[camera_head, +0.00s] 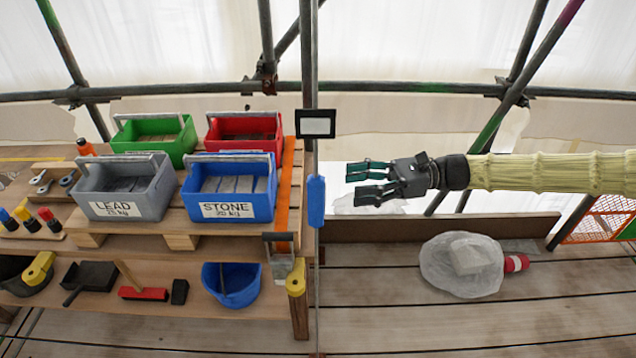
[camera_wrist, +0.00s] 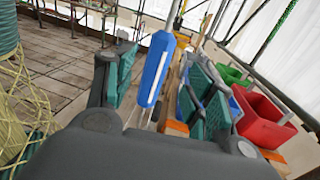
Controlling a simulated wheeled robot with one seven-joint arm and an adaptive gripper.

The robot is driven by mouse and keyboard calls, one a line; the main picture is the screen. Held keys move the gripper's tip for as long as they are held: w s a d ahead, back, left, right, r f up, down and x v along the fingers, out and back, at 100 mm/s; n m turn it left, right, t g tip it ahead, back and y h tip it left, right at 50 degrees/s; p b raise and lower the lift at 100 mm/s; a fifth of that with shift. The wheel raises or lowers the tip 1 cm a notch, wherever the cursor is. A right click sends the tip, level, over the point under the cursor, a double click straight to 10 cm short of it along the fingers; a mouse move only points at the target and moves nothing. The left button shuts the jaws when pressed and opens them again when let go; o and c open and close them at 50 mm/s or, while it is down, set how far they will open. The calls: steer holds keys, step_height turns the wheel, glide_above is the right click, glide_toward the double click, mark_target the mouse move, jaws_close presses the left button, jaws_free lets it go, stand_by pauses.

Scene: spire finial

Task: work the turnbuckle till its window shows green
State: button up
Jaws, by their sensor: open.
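The turnbuckle is a blue, upright body (camera_head: 316,201) on a thin vertical rod, just right of the shelving in the head view. In the wrist view the blue turnbuckle (camera_wrist: 152,80) shows between my fingers, slightly tilted, with a pale whitish strip along one side. I see no green on it. My gripper (camera_head: 360,184) is open and empty, with teal finger pads, to the right of the turnbuckle and pointing left at about its height. A gap separates the fingertips from it in the head view.
A black-framed white panel (camera_head: 316,123) is fixed above the turnbuckle. A blue STONE crate (camera_head: 231,210) and a grey LEAD crate (camera_head: 113,205) stand on the bench to the left, with green (camera_head: 135,146) and red (camera_head: 225,148) crates behind. A wrapped bundle (camera_head: 440,265) lies on the planks.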

mark_target(316, 189)
steer(key=a+p, duration=0.1)
steer(key=a, duration=0.2)
steer(key=s+a+p, duration=0.1)
steer(key=a, duration=0.2)
steer(key=a+p, duration=0.1)
steer(key=a, duration=0.2)
steer(key=shift+s+a, duration=0.3)
steer(key=shift+s, duration=0.05)
steer(key=c, duration=1)
